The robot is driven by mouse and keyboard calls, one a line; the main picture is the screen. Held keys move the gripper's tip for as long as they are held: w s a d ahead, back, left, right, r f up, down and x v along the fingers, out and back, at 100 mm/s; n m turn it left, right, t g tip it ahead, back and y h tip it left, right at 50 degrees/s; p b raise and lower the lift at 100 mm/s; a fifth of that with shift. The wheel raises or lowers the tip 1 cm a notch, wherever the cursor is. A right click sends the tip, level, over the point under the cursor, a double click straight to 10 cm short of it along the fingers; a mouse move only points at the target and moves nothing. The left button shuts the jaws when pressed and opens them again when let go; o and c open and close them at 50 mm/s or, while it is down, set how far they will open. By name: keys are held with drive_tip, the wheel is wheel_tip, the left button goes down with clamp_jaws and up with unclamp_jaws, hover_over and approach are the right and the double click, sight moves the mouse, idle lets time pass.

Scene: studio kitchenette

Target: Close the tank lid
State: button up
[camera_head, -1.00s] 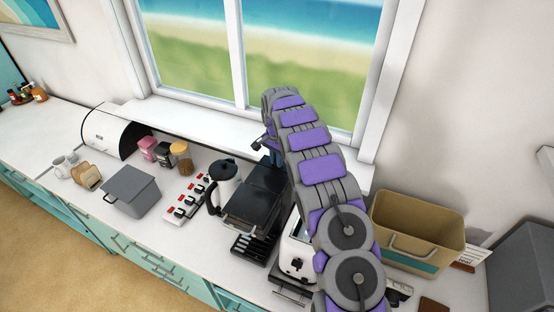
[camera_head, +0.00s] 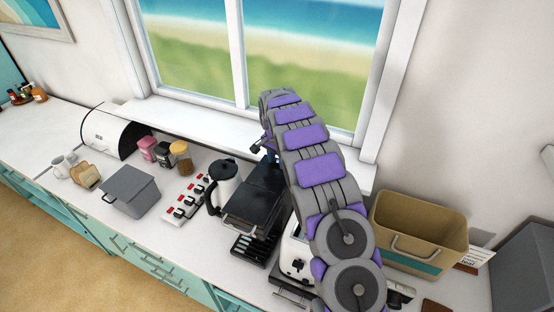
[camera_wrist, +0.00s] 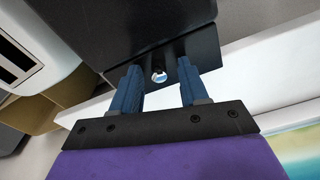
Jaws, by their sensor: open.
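The black coffee machine (camera_head: 258,193) stands on the counter below the window, with its drip grate at the front. My gripper (camera_head: 267,146) is at its back, partly hidden by my arm. In the wrist view, my gripper (camera_wrist: 160,82) is open, its two blue fingers apart and pointing at a black part of the machine (camera_wrist: 115,25). A small bright round spot shows on a dark face between the fingers. I see nothing held. I cannot tell whether the fingers touch the machine. The tank lid cannot be made out clearly, nor how far it is open.
A white toaster (camera_head: 295,256) stands right of the machine, and a tan bin (camera_head: 420,236) beyond it. A grey box (camera_head: 131,192) is farther left. The window sill (camera_head: 200,133) runs close behind.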

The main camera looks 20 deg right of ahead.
sight(275, 168)
drive_tip(key=shift+r, duration=0.1)
wheel_tip(275, 168, up, 17)
drive_tip(key=a+b, duration=0.1)
drive_tip(key=shift+s+a+b, duration=0.15)
drive_tip(key=shift+s+b, duration=0.2)
idle(0.6)
drive_tip(key=s+a+f+n+b, duration=0.1)
drive_tip(key=s+a+n+b, duration=0.15)
drive_tip(key=s, duration=0.55)
drive_tip(key=s+a+f+n+g+b, duration=0.15)
drive_tip(key=s+b, duration=0.25)
drive_tip(key=s, duration=0.4)
drive_tip(key=s+a+f+n+b, duration=0.1)
drive_tip(key=s+a+n+b, duration=0.15)
drive_tip(key=s, duration=0.45)
drive_tip(key=s+a+f+n+b, duration=0.1)
drive_tip(key=s+a+f+b, duration=0.1)
drive_tip(key=s+f, duration=0.3)
drive_tip(key=s+a+f+n+b, duration=0.2)
drive_tip(key=s+f, duration=0.3)
drive_tip(key=s, duration=0.9)
drive_tip(key=s+a+f+n+b, duration=0.2)
drive_tip(key=s+f+b, duration=0.2)
drive_tip(key=s, duration=0.6)
drive_tip(key=shift+a+f+g+y+b, duration=0.15)
drive_tip(key=shift+f+g+y+b, duration=0.25)
drive_tip(key=shift+f, duration=0.35)
